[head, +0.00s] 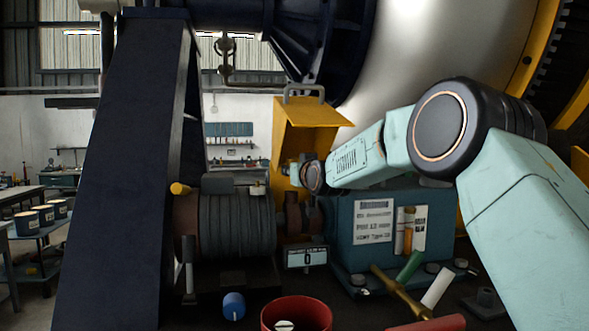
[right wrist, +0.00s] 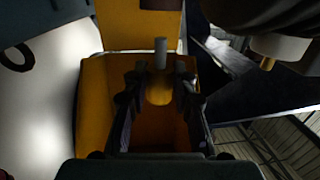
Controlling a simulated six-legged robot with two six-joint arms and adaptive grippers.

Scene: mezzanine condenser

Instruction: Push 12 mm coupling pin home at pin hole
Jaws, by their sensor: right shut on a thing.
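My right arm reaches in from the right in the head view. Its gripper (head: 292,170) is small and partly hidden in front of the yellow guard, above the brown coupling (head: 302,217). In the right wrist view the dark fingers (right wrist: 160,82) are closed around a short piece that looks yellow. A grey pin end (right wrist: 160,52) sticks out past the fingertips, in line with it; I take this as the coupling pin. The pin hole cannot be made out in either view. My left gripper is not in view.
The open yellow guard (head: 305,120) stands close behind the gripper. A teal housing (head: 345,225) is at right, a ribbed motor (head: 237,225) at left. A red tub (head: 296,315), a blue cylinder (head: 233,305) and a brass-coloured tool (head: 400,292) lie in front.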

